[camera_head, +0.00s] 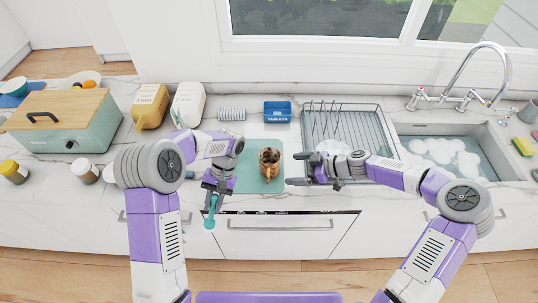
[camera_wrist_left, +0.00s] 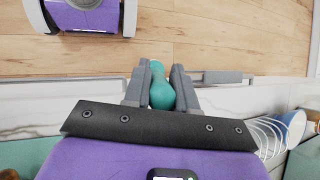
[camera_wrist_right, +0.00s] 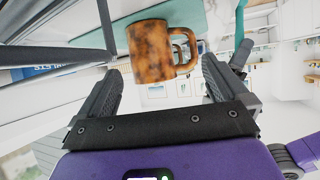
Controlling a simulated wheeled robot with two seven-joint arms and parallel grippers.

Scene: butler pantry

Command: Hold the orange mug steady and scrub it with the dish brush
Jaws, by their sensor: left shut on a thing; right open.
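The orange mug (camera_head: 269,160), mottled orange-brown, stands upright on a teal mat (camera_head: 245,182) in the head view. In the right wrist view the mug (camera_wrist_right: 150,50) is just ahead of the fingers, its handle on the right. My right gripper (camera_head: 297,169) is open beside the mug, on its right, not closed on it. My left gripper (camera_head: 212,198) is shut on a teal handle, apparently the dish brush (camera_head: 209,221), at the counter's front edge, left of the mug. The left wrist view shows the teal handle (camera_wrist_left: 161,93) between the fingers. The brush's bristles cannot be made out.
A wire dish rack (camera_head: 352,117) stands behind my right gripper, with the sink (camera_head: 445,150) of suds to its right. A blue box (camera_head: 277,112), a ribbed cylinder (camera_head: 231,114) and two jugs (camera_head: 150,106) are behind. A green bread box (camera_head: 70,130) and jars are left.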

